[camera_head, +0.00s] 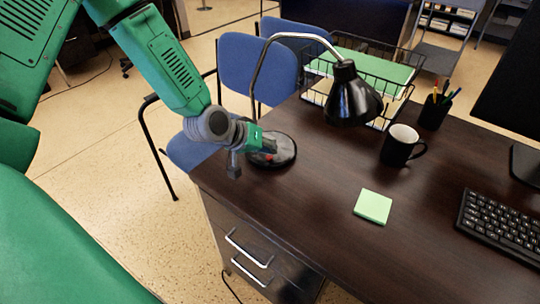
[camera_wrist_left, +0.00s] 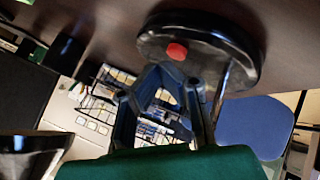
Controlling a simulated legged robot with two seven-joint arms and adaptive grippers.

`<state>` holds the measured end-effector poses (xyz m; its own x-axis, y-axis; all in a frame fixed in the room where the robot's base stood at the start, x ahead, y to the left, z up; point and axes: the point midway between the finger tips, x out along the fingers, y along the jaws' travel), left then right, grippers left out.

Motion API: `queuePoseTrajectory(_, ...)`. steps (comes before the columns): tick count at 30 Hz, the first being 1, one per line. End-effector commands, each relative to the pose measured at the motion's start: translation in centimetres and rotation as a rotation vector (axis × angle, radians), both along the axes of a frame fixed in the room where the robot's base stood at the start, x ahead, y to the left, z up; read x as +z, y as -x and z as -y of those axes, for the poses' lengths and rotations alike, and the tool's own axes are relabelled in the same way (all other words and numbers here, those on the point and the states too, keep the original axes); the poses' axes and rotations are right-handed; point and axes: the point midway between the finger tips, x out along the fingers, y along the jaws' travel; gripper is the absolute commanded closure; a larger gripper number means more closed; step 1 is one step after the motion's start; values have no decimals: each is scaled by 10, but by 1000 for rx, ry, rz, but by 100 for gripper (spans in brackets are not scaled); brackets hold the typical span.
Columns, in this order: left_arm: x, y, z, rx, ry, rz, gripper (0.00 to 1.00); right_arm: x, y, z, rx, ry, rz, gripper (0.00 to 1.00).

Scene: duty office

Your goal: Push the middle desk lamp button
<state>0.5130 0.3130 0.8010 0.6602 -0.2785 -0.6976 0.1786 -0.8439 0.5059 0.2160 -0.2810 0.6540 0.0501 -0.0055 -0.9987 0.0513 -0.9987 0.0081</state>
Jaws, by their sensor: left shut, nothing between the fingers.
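The desk lamp (camera_head: 352,98) has a black shade, a curved metal arm and a round black base (camera_head: 285,152) near the desk's left end. A red button (camera_head: 268,157) shows on the base in the head view, partly beside my gripper. In the left wrist view the base (camera_wrist_left: 225,50) fills the top, with the red button (camera_wrist_left: 177,51) on it. My left gripper (camera_head: 270,146) is at the base, its fingers shut and empty. In the wrist view its fingertips (camera_wrist_left: 165,70) are just below the button; I cannot tell whether they touch it. My right gripper is not in view.
On the dark desk (camera_head: 300,215) are a mug (camera_head: 397,150), green sticky notes (camera_head: 373,206), a pen cup (camera_head: 435,110), a keyboard (camera_head: 500,222) and a wire tray (camera_head: 400,72). Blue chairs (camera_head: 255,65) stand behind the desk's left end. The desk's front middle is clear.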

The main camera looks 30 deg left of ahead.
Motion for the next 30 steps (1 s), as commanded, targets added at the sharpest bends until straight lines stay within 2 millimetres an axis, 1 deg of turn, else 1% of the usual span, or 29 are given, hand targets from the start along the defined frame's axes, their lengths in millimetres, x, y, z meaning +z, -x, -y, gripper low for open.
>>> queuePoseTrajectory(2, -3, 0, 1, -1, 0, -1, 100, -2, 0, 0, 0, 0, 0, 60)
queuePoseTrajectory(14, -4, 0, 0, 1, 2, 0, 100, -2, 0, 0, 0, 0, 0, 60)
queuePoseTrajectory(30, -9, 0, 1, 0, 1, 0, 100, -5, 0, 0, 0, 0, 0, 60)
